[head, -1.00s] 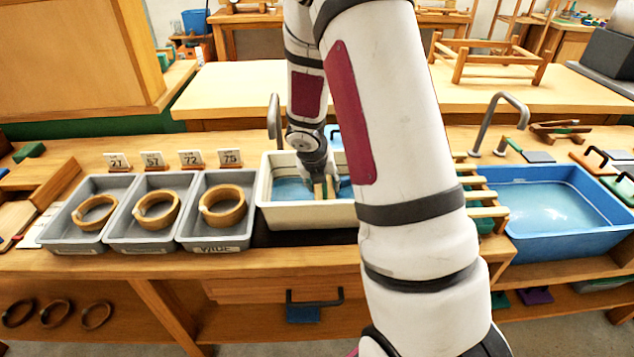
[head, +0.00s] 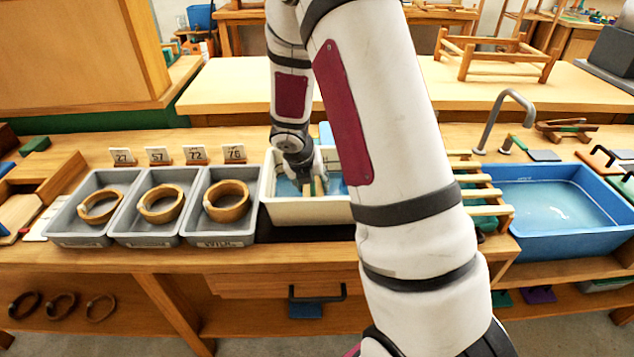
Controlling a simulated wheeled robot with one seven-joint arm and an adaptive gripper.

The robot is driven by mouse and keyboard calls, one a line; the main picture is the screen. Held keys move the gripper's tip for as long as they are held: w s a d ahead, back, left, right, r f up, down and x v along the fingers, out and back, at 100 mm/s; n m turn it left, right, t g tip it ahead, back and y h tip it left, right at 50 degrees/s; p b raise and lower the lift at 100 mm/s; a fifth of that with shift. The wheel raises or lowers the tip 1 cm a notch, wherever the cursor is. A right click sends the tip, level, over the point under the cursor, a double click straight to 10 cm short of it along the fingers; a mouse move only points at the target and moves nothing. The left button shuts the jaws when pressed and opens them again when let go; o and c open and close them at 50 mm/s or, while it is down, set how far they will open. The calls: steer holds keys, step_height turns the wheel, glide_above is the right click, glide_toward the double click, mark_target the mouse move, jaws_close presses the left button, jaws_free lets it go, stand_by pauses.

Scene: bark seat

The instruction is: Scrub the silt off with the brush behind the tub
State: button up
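A cream tub (head: 306,211) with blue water (head: 288,187) stands mid-bench, its right part hidden by my arm. My gripper (head: 314,188) points down inside the tub, low over the water. Small tan wooden pieces show at its fingertips, too small to tell whether they are gripped or what they belong to. I cannot make out a brush or silt. A blue thing (head: 326,134) shows partly behind the tub, mostly hidden by my arm.
Three grey trays (head: 143,233), each with a bark ring (head: 161,204), stand left of the tub before number cards (head: 158,155). A wooden slatted rack (head: 487,195) and a blue water basin (head: 570,242) are on the right. A tap (head: 501,118) rises behind the basin.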

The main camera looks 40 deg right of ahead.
steer(key=shift+w+a+p, duration=0.3)
steer(key=shift+w+a, duration=0.2)
steer(key=shift+a, duration=0.3)
steer(key=shift+w+a+p, duration=0.3)
steer(key=shift+w+a, duration=0.2)
steer(key=shift+a, duration=0.3)
steer(key=shift+w+a+p, duration=0.3)
steer(key=shift+w+a, duration=0.2)
steer(key=shift+a, duration=0.3)
steer(key=shift+w+a+r, duration=0.15)
steer(key=shift+w+a, duration=0.3)
steer(key=shift+a, duration=0.15)
steer(key=shift+w+r+p, duration=0.1)
steer(key=shift+r+p, duration=0.1)
steer(key=shift+p, duration=0.3)
steer(key=shift+s+d, duration=0.45)
steer(key=shift+d, duration=0.2)
steer(key=shift+s+d, duration=0.45)
steer(key=shift+d, duration=0.15)
steer(key=shift+s+d+f, duration=0.15)
steer(key=shift+s+d, duration=0.6)
steer(key=shift+d, duration=0.35)
steer(key=shift+s+d+f, duration=0.15)
steer(key=shift+s+d, duration=0.65)
steer(key=shift+d, duration=0.3)
steer(key=shift+s+d+f, duration=0.15)
steer(key=shift+s+d, duration=0.6)
steer(key=shift+d, duration=0.35)
steer(key=shift+r, duration=0.15)
